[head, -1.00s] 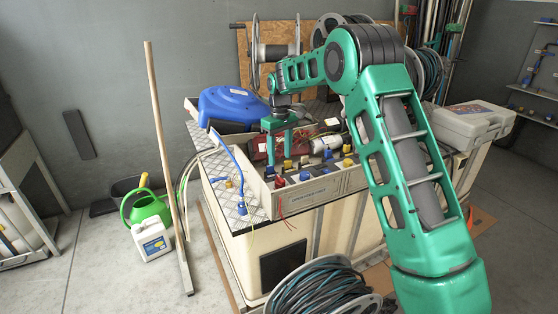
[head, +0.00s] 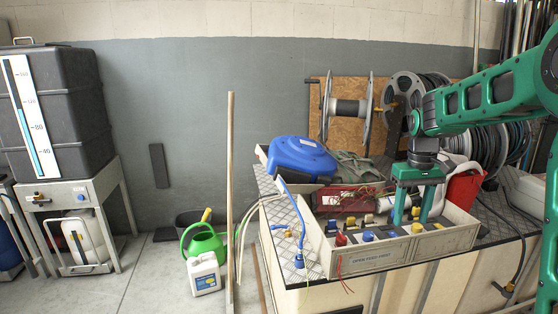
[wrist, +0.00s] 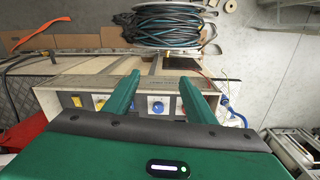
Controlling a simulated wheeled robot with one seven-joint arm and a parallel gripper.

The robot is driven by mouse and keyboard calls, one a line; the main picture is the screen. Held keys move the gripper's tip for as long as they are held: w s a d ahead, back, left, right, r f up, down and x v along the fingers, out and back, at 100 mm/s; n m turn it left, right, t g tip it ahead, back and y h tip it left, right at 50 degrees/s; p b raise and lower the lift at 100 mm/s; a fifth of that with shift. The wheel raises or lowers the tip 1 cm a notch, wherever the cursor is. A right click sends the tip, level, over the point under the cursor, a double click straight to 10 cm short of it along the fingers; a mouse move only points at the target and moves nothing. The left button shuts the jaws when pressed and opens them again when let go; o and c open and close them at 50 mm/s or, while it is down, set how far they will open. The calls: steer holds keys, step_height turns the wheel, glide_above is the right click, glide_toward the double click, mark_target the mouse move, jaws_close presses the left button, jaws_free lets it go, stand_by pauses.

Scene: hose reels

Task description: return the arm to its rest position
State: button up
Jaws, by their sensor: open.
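My arm comes in from the right in the head view, bent at the elbow, with the wrist pointing down. My gripper (head: 411,218) is open and empty, its two green fingers hanging over the front part of the open socket box (head: 432,245). In the wrist view my gripper (wrist: 159,78) shows its fingers spread apart, with nothing held between them. A blue socket (wrist: 155,108) on the box front shows between the fingers, beyond them. I cannot tell from the head view how far the fingertips are above the sockets.
Drum reels (head: 350,107) stand behind.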

steer(key=s+d+r+m, duration=0.1)
steer(key=s+d+m, duration=0.15)
steer(key=s, duration=0.75)
steer(key=s+d+m, duration=0.1)
steer(key=s+d, duration=0.2)
steer(key=s, duration=0.6)
steer(key=s+f+m, duration=0.1)
steer(key=s+f, duration=0.1)
steer(key=s, duration=0.6)
steer(key=s+a+f+m, duration=0.1)
steer(key=s+f+m, duration=0.1)
steer(key=s, duration=0.6)
steer(key=shift+s+y, duration=0.3)
steer(key=shift+s, duration=0.1)
